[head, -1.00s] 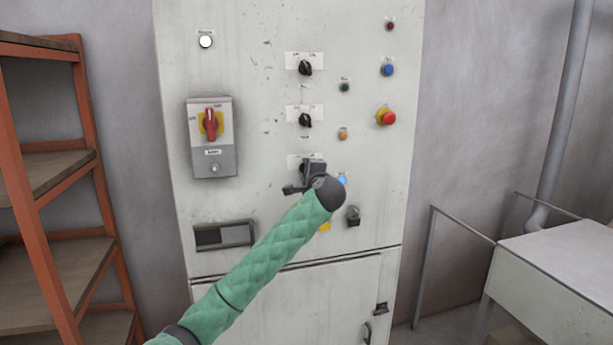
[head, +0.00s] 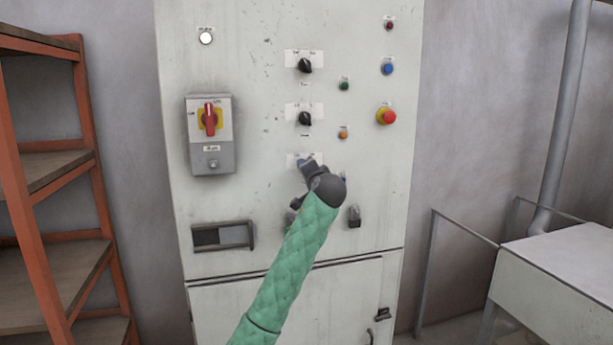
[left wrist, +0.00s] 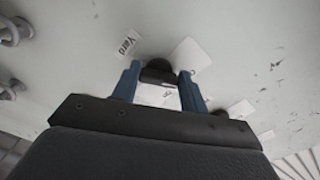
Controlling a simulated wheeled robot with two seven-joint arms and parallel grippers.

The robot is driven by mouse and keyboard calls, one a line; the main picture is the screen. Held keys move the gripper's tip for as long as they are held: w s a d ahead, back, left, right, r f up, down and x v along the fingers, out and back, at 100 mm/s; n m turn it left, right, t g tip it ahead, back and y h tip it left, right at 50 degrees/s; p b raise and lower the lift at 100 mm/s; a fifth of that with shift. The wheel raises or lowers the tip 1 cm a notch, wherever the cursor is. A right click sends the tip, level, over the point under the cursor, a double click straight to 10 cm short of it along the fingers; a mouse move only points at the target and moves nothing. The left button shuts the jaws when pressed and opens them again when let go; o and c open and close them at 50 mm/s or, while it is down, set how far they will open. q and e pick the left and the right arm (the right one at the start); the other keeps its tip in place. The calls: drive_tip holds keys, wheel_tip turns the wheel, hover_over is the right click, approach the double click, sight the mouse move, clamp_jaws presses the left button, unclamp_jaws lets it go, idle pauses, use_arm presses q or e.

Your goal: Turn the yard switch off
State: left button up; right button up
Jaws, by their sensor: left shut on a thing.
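The yard switch (left wrist: 158,64) is a dark rotary knob beside a tilted "Yard" label (left wrist: 127,44) in the left wrist view. My left gripper (left wrist: 158,74) has its two blue fingers on either side of this knob and is shut on it. In the head view my left gripper (head: 308,170) is at the lowest of three rotary switches in a column on the cabinet. There the gripper and wrist hide the knob, and only part of its white plate shows. Which way the knob points cannot be made out. My right gripper is in neither view.
Two more black rotary switches (head: 305,66) sit above. A red-handled isolator (head: 209,119) is at left, and a red emergency button (head: 386,117) at right. An orange shelf rack (head: 85,150) stands left of the cabinet, a grey table (head: 565,260) right.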

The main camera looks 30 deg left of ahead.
use_arm(q)
drive_tip(key=shift+f, duration=0.15)
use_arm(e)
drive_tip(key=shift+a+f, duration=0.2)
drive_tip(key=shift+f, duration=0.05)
use_arm(q)
drive_tip(key=o, duration=1)
drive_tip(key=shift+d, duration=0.1)
drive_tip(key=b+v, duration=0.1)
drive_tip(key=v, duration=0.6)
drive_tip(key=shift+s+d+b, duration=0.2)
drive_tip(key=shift+d+b, duration=0.05)
drive_tip(key=shift+b, duration=0.1)
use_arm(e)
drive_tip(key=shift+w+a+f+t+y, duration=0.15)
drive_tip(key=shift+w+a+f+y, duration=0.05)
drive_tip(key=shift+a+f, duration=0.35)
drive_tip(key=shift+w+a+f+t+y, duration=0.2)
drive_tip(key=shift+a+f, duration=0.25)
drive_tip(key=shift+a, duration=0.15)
use_arm(q)
drive_tip(key=shift+n, duration=0.3)
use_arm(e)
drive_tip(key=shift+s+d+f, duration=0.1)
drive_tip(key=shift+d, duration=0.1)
